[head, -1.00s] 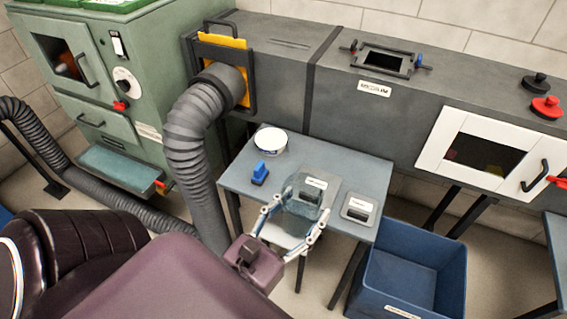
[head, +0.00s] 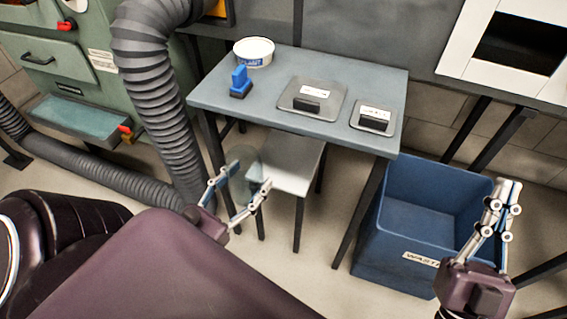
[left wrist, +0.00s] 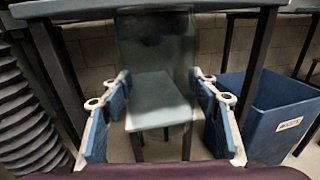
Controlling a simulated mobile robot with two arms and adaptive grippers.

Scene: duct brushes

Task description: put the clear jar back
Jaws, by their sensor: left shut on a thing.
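The clear jar (left wrist: 155,45) is see-through, its outline faint between the fingers in the left wrist view. In the head view the jar (head: 246,163) is a pale tint between the fingertips. My left gripper (head: 237,180) is shut on it, also seen in the left wrist view (left wrist: 164,95). The jar is in front of the small low pale bench (head: 290,165) under the table edge; I cannot tell whether it touches the bench. My right gripper (head: 506,188) is by the blue bin, fingertips close together, with nothing visible in it.
The grey table (head: 240,107) carries a white tub (head: 254,53), a blue stamp-like block (head: 240,84) and two grey plates with black blocks (head: 312,100) (head: 373,117). A blue waste bin (head: 405,225) stands to the right. A thick grey hose (head: 160,90) hangs at left.

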